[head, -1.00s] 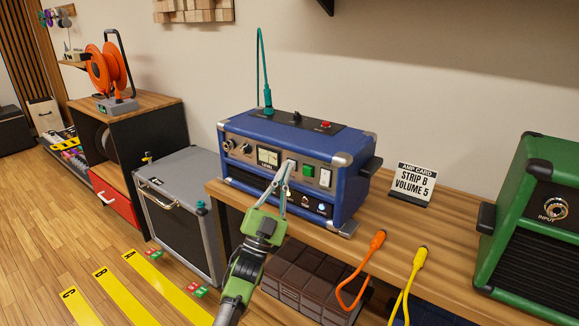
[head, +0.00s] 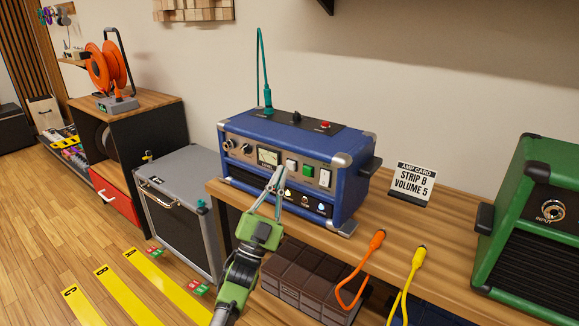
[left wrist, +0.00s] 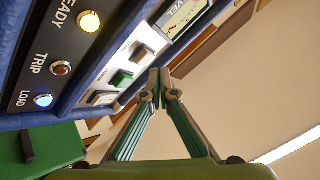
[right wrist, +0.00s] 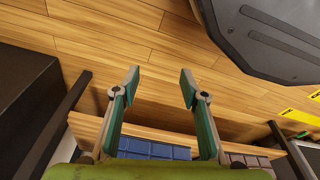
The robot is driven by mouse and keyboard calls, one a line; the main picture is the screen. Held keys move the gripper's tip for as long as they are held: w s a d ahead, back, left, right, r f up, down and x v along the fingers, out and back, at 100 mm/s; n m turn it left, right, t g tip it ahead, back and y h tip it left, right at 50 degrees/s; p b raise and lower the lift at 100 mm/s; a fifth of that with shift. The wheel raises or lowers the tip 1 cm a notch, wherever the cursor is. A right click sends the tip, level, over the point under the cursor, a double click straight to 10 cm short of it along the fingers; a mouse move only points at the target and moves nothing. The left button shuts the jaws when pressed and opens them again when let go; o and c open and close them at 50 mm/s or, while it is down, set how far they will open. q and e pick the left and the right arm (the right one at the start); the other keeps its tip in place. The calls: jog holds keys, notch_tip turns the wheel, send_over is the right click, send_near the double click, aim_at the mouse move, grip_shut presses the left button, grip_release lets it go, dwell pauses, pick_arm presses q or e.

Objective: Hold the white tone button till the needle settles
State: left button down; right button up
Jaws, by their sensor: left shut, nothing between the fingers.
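The blue amp (head: 232,140) stands on the wooden bench. Its front panel has a needle meter (head: 268,157), a white button (head: 292,165), a green button (head: 308,171) and a white rocker switch (head: 325,178). My left gripper (head: 279,169) is shut and empty, its tips in front of the panel below the meter. In the left wrist view, the tips (left wrist: 160,80) look apart from the white button (left wrist: 143,52). The meter (left wrist: 184,18) is partly cut off there, and I cannot read its needle. My right gripper (right wrist: 160,82) is open and empty.
The READY lamp (left wrist: 89,22) glows yellow and the LOAD lamp (left wrist: 43,100) shows blue-white; TRIP (left wrist: 61,68) looks dim. A card (head: 412,184) reads strip B, volume 5. A green amp (head: 533,220) and orange and yellow cables (head: 377,240) are to the right.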

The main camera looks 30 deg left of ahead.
pick_arm(q)
jog(key=shift+s+a+p, duration=0.15)
jog(key=shift+s+p, duration=0.9)
jog(key=shift+s, duration=1.3)
pick_arm(e)
jog(key=s+f, duration=0.5)
jog(key=f, duration=0.1)
jog(key=shift+s+d+f+g, duration=0.2)
jog(key=shift+s+d+g, duration=0.1)
jog(key=shift+d, duration=0.1)
